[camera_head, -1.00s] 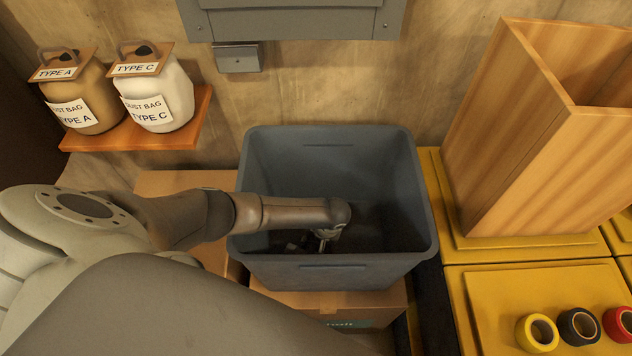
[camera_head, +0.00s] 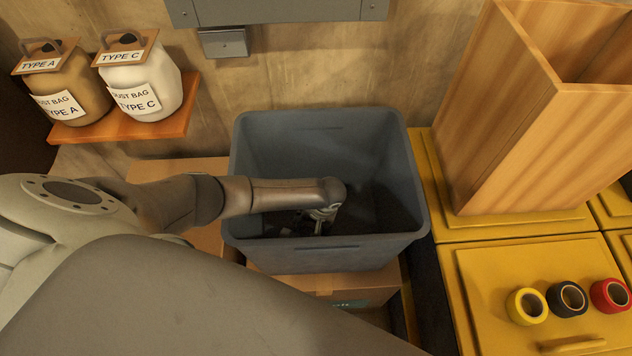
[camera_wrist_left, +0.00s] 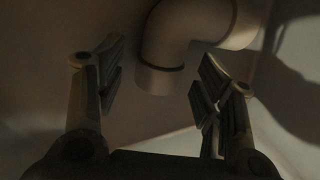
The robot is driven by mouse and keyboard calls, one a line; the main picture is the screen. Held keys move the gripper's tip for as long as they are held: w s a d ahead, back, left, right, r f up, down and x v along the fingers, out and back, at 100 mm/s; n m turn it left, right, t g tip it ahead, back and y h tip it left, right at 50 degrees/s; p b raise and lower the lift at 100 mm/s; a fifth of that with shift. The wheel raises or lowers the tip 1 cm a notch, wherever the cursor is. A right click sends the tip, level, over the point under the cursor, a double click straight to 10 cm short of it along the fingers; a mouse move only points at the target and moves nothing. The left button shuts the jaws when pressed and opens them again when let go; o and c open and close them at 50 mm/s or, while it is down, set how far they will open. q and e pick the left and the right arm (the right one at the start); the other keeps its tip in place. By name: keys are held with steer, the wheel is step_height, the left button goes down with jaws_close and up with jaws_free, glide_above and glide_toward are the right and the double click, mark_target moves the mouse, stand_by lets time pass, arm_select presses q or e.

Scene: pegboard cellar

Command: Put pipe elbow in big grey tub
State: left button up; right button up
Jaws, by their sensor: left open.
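The big grey tub (camera_head: 330,252) stands on a cardboard box against the wall. My left arm reaches over its left rim, and my left gripper (camera_head: 318,222) points down inside it. In the left wrist view my left gripper (camera_wrist_left: 157,78) has its two fingers spread wide with nothing held between them. The pipe elbow (camera_wrist_left: 190,38), a pale bent tube, is just beyond the fingertips, apparently inside the tub. Its upper end is cut off by the frame edge. In the head view I cannot make out the elbow. My right gripper is not in view.
A tall wooden box (camera_head: 510,130) stands right of the tub on a yellow surface. Yellow (camera_head: 527,306), black (camera_head: 567,299) and red (camera_head: 610,295) tape rolls lie in front of it. Two dust bag jars sit on a wooden shelf (camera_head: 130,125) at the upper left.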

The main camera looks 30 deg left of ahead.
arm_select(q)
steer(key=p+v, duration=0.1)
steer(key=v, duration=0.9)
steer(key=shift+w, duration=0.1)
